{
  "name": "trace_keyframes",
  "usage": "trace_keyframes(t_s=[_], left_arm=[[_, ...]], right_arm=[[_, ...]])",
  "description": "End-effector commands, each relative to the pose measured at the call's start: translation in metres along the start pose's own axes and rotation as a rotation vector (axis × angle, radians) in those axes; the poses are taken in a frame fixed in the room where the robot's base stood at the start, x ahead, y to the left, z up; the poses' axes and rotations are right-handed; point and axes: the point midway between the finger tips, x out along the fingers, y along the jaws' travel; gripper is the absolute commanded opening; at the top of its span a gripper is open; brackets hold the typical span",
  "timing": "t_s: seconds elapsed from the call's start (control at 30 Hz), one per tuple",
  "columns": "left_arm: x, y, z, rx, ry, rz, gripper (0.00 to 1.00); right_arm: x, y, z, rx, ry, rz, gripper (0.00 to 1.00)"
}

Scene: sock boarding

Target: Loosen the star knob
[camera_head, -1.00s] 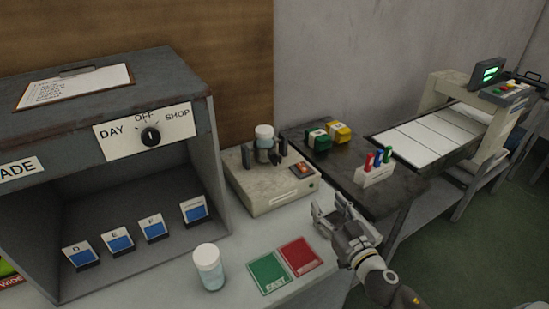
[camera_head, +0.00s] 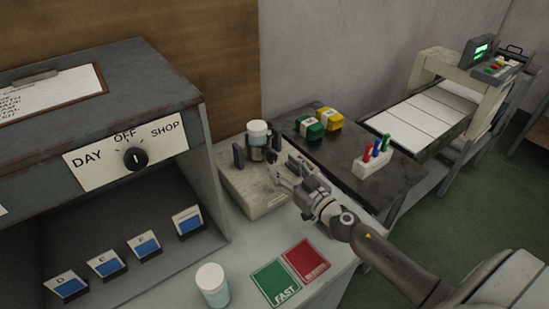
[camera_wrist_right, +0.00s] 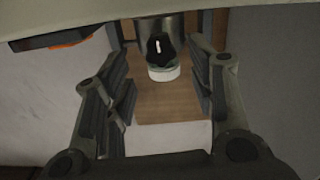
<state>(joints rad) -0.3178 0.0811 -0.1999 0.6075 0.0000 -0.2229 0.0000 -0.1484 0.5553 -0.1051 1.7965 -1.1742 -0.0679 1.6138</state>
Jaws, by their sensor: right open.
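The star knob (camera_wrist_right: 159,48) is a small black knob with a pale mark, seen in the right wrist view on the front of a clamp. In the head view the knob (camera_head: 271,156) is a small dark shape in front of a white-lidded jar (camera_head: 258,134) in the clamp on a beige device (camera_head: 241,190). My right gripper (camera_head: 284,172) is just in front of the device. In the wrist view its open fingers (camera_wrist_right: 163,75) stand apart on either side of the knob's line, with nothing between them. Contact with the knob does not show. My left gripper is out of view.
A grey cabinet (camera_head: 150,82) with a rotary switch stands left. Green (camera_head: 309,127) and yellow (camera_head: 329,119) blocks and a pen holder (camera_head: 372,166) sit on the dark table.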

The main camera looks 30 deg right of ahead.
Motion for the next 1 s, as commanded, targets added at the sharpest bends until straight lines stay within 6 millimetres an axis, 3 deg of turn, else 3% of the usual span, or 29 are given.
trace_keyframes(t_s=[0.2, 0.37, 0.73, 1.0], left_arm=[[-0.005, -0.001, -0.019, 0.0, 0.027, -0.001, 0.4], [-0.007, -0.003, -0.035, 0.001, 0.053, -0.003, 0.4], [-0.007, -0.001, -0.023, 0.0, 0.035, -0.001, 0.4], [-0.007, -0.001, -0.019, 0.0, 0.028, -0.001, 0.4]], right_arm=[[0.031, 0.0, -0.001, 0.001, 0.001, 0.001, 0.51], [0.044, 0.0, 0.0, 0.001, 0.0, 0.0, 0.51], [0.049, 0.0, 0.001, 0.0, -0.001, 0.0, 0.51], [0.049, 0.0, 0.001, 0.001, -0.001, 0.0, 0.19]])
